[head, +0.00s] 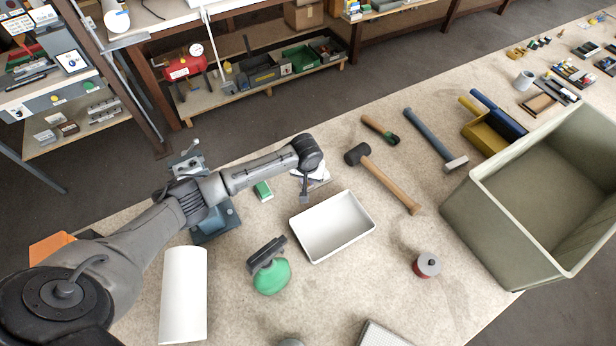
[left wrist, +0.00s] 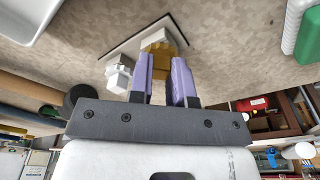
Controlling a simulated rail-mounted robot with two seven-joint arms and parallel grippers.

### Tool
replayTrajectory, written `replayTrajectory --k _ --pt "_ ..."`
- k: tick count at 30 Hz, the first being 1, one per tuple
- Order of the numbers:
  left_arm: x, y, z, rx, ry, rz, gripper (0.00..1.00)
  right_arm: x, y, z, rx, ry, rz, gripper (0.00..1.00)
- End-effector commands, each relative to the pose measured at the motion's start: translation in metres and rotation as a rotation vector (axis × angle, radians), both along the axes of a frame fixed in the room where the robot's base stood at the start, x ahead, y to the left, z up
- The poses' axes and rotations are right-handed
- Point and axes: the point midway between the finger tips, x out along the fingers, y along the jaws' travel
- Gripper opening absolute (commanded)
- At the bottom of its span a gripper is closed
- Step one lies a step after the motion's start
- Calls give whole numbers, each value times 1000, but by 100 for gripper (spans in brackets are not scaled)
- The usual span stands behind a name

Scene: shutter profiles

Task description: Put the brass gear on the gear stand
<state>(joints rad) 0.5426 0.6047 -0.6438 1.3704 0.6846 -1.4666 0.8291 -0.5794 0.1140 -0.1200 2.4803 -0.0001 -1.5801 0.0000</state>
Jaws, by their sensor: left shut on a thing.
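My left gripper (head: 304,198) reaches over the table just behind the white tray. In the left wrist view its purple fingers (left wrist: 164,75) are shut on the brass gear (left wrist: 161,42), a yellow toothed piece between the tips. The gear is hidden in the head view. A pale flat plate with a dark edge and white blocks, apparently the gear stand (left wrist: 121,76), lies right by the fingertips; part of it also shows behind the gripper in the head view (head: 321,175). I cannot tell whether the gear touches it. My right gripper is not in view.
The white tray (head: 332,228) stands close in front. A green-and-white block (head: 263,191) and a vise (head: 214,221) are to the left. A mallet (head: 385,178) and a hammer (head: 435,140) lie right. A large crate (head: 470,235) fills the right side.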

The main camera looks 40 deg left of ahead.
Motion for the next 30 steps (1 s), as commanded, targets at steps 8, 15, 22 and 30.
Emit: replayTrajectory --k 8,15,22,30 --pt "0 0 -3 0 0 1 25 0 -1 0 -4 0 3 43" --pt "0 0 -3 0 0 0 44 0 -3 0 -11 0 7 43" --pt "0 0 -1 0 -1 0 44 0 -3 0 -11 0 7 43" --pt "-3 -2 36 1 -3 -2 44 0 -1 6 -5 1 4 43"
